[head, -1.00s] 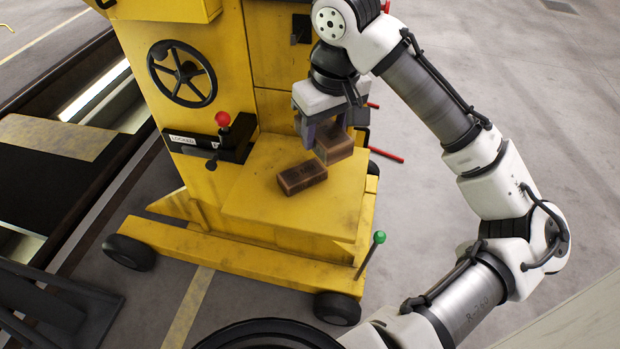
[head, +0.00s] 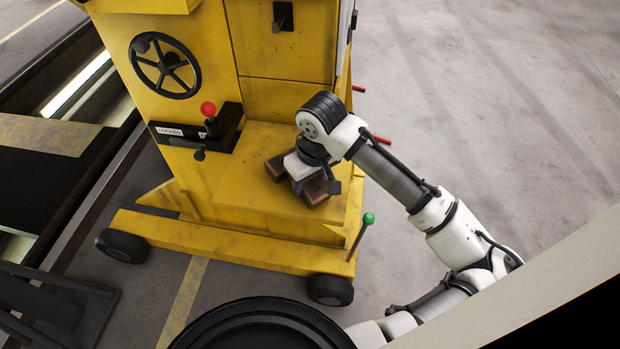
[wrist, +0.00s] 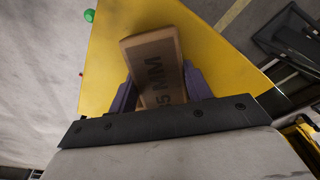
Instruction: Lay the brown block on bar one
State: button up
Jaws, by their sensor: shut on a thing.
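My gripper (head: 300,168) is low over the yellow shelf of the yellow machine. In the wrist view its purple fingers (wrist: 160,88) are shut on a brown block (wrist: 152,58) with dark lettering ending in "5 MM". In the head view brown shows on both sides of the gripper: a right-hand piece (head: 314,190) and a left-hand piece (head: 275,167). The gripper hides the stretch between them, so I cannot tell how they meet, or whether the held block touches the shelf. I cannot make out which part is bar one.
The yellow machine (head: 210,215) stands on black wheels. It carries a black handwheel (head: 165,66), a red-knobbed lever (head: 208,108) beside a "LOCKED" label and a green-knobbed lever (head: 368,218) at the front right. A dark pit lies at left. The shelf's front part is clear.

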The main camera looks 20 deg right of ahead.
jog(key=shift+f, duration=0.45)
grip_shut()
jog(key=o, duration=1)
grip_release()
jog(key=o, duration=0.5)
jog(key=shift+w+f, duration=0.15)
jog(key=shift+f, duration=0.05)
jog(key=shift+r, duration=0.2)
jog(key=shift+r, duration=0.15)
